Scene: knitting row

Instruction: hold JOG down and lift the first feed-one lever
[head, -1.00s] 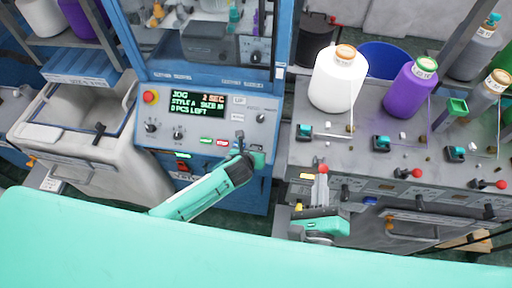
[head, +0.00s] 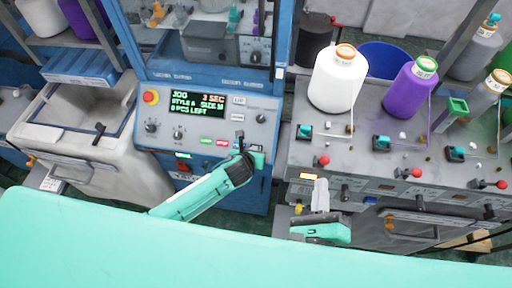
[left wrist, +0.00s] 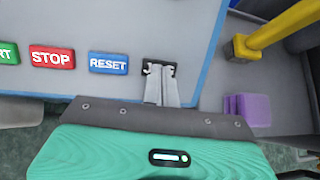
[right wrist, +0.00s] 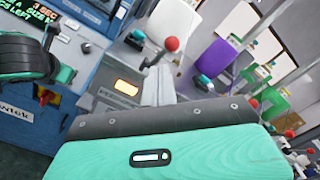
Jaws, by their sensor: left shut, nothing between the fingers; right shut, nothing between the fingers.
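The blue machine's control panel (head: 205,122) shows JOG and 3 SEC on its display (head: 197,103). My left gripper (head: 246,156) is shut at the panel's lower right. In the left wrist view its fingertips (left wrist: 160,72) press at a dark-edged spot right of the blue RESET button (left wrist: 108,63); the button under them is hidden and its label unreadable. The first red-knobbed lever (head: 321,160) is on the grey feed unit's front. My right gripper (head: 320,184) is shut and empty, just below that knob. The knob (right wrist: 171,44) stands beyond the fingers in the right wrist view; contact is unclear.
Two more red-knobbed levers (head: 416,172) (head: 501,184) are further right. A white cone (head: 337,82) and purple cone (head: 412,90) stand on the grey unit. An orange lamp (head: 308,176) glows beside the first lever. A white bin (head: 80,115) is left.

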